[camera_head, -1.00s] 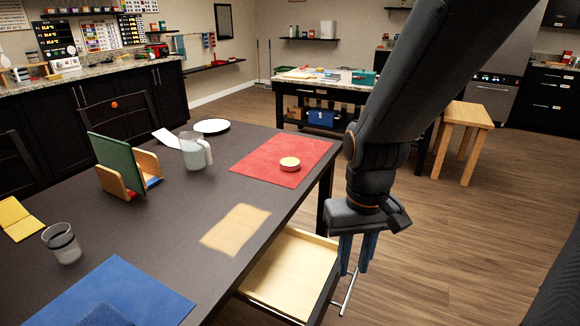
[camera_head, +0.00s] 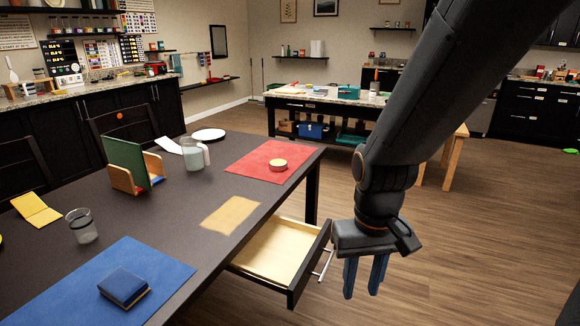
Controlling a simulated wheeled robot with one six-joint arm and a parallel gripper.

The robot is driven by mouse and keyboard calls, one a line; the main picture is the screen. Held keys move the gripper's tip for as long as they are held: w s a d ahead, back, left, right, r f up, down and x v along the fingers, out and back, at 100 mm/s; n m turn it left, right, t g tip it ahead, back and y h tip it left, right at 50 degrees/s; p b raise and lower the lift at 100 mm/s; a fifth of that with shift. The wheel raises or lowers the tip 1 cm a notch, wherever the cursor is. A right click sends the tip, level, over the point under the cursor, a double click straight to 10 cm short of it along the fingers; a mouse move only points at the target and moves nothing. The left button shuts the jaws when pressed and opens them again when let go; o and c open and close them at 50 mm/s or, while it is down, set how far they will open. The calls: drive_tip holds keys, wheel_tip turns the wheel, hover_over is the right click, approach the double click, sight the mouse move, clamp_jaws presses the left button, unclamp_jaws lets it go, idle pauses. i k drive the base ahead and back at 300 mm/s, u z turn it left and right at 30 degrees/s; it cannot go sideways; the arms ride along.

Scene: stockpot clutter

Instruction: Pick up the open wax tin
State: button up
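A small round tin (camera_head: 277,165) with a pale top and a red-and-gold side sits on the red mat (camera_head: 248,165) at the far right of the dark table (camera_head: 180,222). It looks like the wax tin, but whether it is open is too small to tell. My gripper (camera_head: 364,277) hangs fingers down to the right of the table and the open drawer. Its two blue fingers are apart with nothing between them. It is well away from the tin.
An open, empty-looking drawer (camera_head: 270,248) juts from the table toward my arm. A pitcher (camera_head: 192,155), a wooden holder with a green board (camera_head: 128,160), a glass (camera_head: 82,227) and a blue mat (camera_head: 70,290) with a dark blue block (camera_head: 124,286) occupy the table.

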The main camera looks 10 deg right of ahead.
sight(277, 164)
drive_tip(key=z, duration=0.3)
drive_tip(key=i, duration=1.4)
drive_tip(key=u, duration=0.35)
